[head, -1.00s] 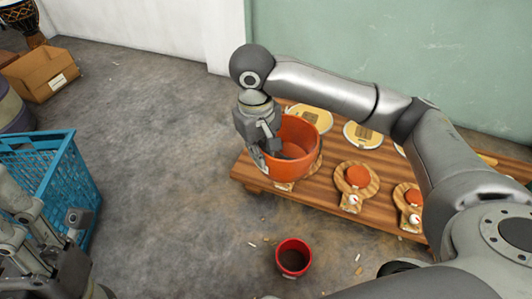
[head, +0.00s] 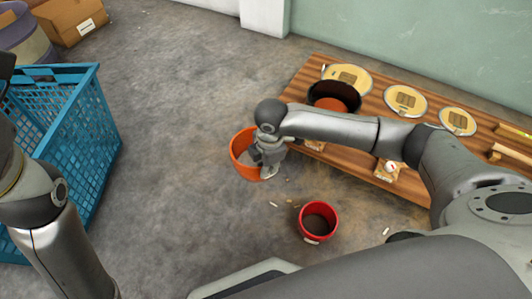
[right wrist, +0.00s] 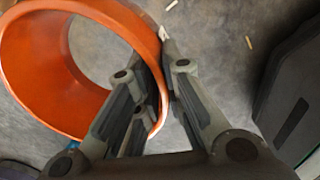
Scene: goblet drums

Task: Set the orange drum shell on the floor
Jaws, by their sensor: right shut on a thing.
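The orange drum shell (head: 238,146) is an open, hollow round shell, over the bare floor just left of the wooden bench. My right gripper (head: 262,158) is shut on its wall, at the shell's right side. In the right wrist view the shell (right wrist: 35,60) fills the upper left, tilted in the picture, and the fingers (right wrist: 160,85) pinch its rim wall. Floor shows through its opening. I cannot tell whether its lower edge touches the floor. My left arm shows at the left edge of the head view; its gripper is out of frame.
A red pot (head: 318,220) stands on the floor right of the shell. The wooden bench (head: 300,95) holds yellow discs (head: 405,100) and a dark-rimmed round piece (head: 335,97). A blue crate (head: 85,135) and cardboard box (head: 72,20) are left. Floor between crate and shell is clear.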

